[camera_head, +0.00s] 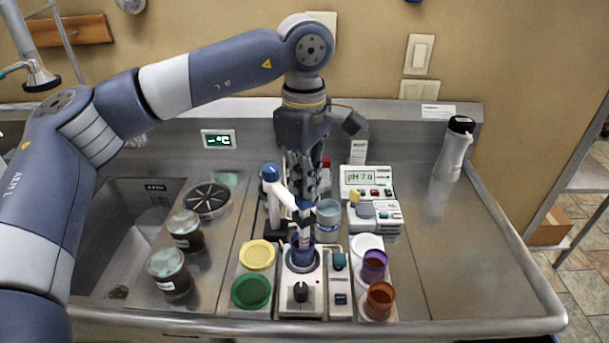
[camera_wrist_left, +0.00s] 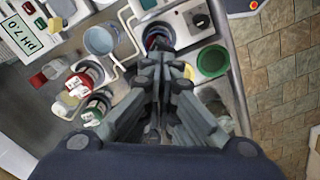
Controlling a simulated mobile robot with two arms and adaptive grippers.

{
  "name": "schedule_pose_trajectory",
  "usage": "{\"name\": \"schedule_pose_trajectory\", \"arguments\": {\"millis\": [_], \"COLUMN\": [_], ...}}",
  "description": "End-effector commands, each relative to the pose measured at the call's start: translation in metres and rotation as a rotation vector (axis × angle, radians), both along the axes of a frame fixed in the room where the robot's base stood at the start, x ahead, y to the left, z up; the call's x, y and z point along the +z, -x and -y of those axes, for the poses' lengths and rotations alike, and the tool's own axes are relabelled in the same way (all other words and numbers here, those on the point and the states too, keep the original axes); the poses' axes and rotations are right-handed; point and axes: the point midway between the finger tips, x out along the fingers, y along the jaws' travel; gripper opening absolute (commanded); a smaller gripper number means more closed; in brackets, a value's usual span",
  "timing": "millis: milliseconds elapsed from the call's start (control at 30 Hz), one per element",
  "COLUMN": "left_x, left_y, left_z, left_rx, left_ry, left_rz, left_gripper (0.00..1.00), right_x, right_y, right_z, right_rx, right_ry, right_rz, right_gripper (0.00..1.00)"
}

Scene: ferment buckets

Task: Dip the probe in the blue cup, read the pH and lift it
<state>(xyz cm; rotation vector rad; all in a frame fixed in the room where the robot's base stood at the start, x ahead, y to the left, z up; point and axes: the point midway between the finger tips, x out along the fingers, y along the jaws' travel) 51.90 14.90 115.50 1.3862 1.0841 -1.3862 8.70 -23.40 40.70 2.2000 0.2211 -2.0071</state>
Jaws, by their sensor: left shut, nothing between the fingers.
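The blue cup (camera_head: 303,257) stands on a white stirrer (camera_head: 301,291) with a black knob. The meter (camera_head: 366,181) shows pH 7.0. My right gripper is not in view.
Yellow (camera_head: 257,255) and green (camera_head: 251,291) dishes lie left of the stirrer. Purple (camera_head: 374,265) and orange (camera_head: 380,299) cups stand to its right. A clear beaker (camera_head: 328,215) stands behind. Two dark jars (camera_head: 169,272) are by the sink.

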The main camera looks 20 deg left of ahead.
Motion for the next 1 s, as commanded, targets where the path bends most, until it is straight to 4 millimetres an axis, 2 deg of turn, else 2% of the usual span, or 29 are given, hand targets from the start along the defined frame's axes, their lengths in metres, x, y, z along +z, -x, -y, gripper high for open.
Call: {"name": "schedule_pose_trajectory", "arguments": {"millis": [500, 667, 1000], "left_x": [-0.017, -0.012, 0.014], "left_y": [0.0, 0.0, 0.0], "left_z": [0.0, 0.0, 0.0], "left_rx": [0.0, 0.0, 0.0], "left_ry": [0.0, 0.0, 0.0], "left_rz": [0.0, 0.0, 0.0], "left_gripper": [0.0, 0.0, 0.0], "right_x": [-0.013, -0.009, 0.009], "right_y": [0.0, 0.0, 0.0], "right_z": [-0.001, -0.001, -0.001], "right_rx": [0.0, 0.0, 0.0], "right_ry": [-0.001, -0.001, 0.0], "right_rz": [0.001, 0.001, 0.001], "right_gripper": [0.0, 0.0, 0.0]}}
